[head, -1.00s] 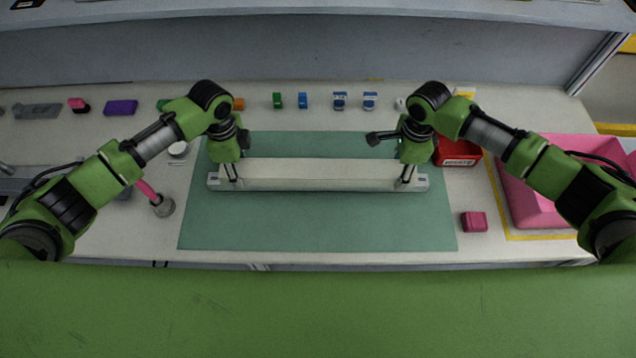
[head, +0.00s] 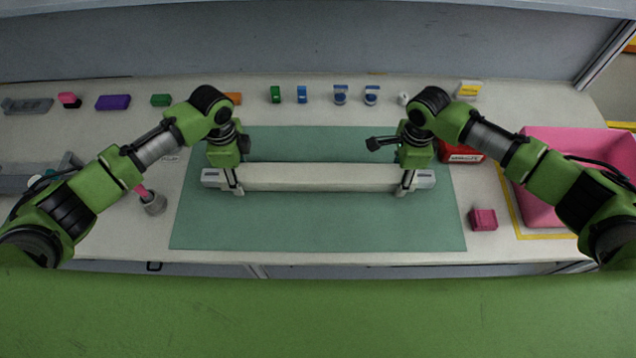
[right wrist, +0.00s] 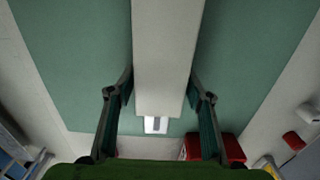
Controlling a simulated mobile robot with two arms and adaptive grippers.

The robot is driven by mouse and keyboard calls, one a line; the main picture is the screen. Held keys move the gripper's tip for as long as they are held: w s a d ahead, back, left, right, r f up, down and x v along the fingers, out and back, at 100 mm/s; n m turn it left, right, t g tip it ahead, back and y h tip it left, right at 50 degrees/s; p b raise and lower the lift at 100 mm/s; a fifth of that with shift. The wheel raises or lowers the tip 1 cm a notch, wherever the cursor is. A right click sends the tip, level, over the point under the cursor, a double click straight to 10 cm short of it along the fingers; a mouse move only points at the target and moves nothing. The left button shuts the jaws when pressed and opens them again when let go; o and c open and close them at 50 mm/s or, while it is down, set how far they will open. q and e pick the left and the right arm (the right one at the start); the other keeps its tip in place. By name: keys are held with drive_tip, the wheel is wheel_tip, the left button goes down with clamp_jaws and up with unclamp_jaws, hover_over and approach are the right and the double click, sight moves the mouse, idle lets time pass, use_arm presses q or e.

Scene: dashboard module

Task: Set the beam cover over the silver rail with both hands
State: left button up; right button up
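The beam cover (head: 320,174) is a long pale grey channel lying lengthwise along the silver rail, whose left end (head: 211,179) and right end (head: 426,178) show beyond it. The rest of the rail is hidden. My left gripper (head: 238,189) is at the cover's left end, with its fingers down at the cover; the far finger is hidden. My right gripper (head: 402,190) is at the right end. I cannot tell whether a gap remains under the cover.
A green mat (head: 320,230) lies under the rail, its front part clear. A pink block (head: 483,219), a red box (head: 460,153) and a pink bin (head: 545,210) are at the right. Several small items line the back.

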use_arm(q)
drive_tip(key=shift+o, duration=0.2)
drive_tip(key=shift+r, duration=0.1)
use_arm(e)
drive_tip(key=shift+o, duration=0.2)
drive_tip(key=shift+r, duration=0.1)
use_arm(q)
wheel_tip(320, 180, up, 12)
use_arm(e)
wheel_tip(320, 180, up, 12)
idle(0.5)
idle(0.4)
